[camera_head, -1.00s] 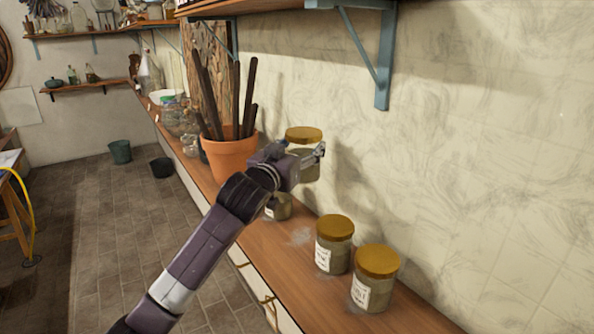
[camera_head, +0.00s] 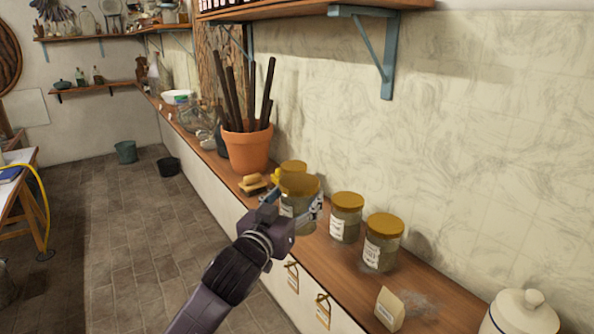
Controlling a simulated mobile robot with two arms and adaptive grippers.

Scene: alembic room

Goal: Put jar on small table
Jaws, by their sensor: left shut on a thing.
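My left gripper (camera_head: 296,213) is shut on a glass jar (camera_head: 305,185) with a gold lid, above or at the wooden counter (camera_head: 345,279). Its fingers hide part of the jar, and I cannot tell whether its base touches the counter. Another gold-lidded jar (camera_head: 293,166) shows just behind it, partly hidden. Two more labelled jars (camera_head: 346,218) (camera_head: 382,243) stand upright to the right. A wooden table (camera_head: 14,186) shows at the left edge; I cannot tell whether it is the small table. My right gripper is out of view.
A terracotta pot (camera_head: 248,148) with dark sticks stands behind the jars. A brush-like item (camera_head: 252,185), a paper packet (camera_head: 389,310) and a white lidded pot (camera_head: 522,315) are on the counter. Buckets (camera_head: 125,152) stand on the otherwise open tiled floor (camera_head: 120,235). A shelf bracket (camera_head: 387,60) hangs above.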

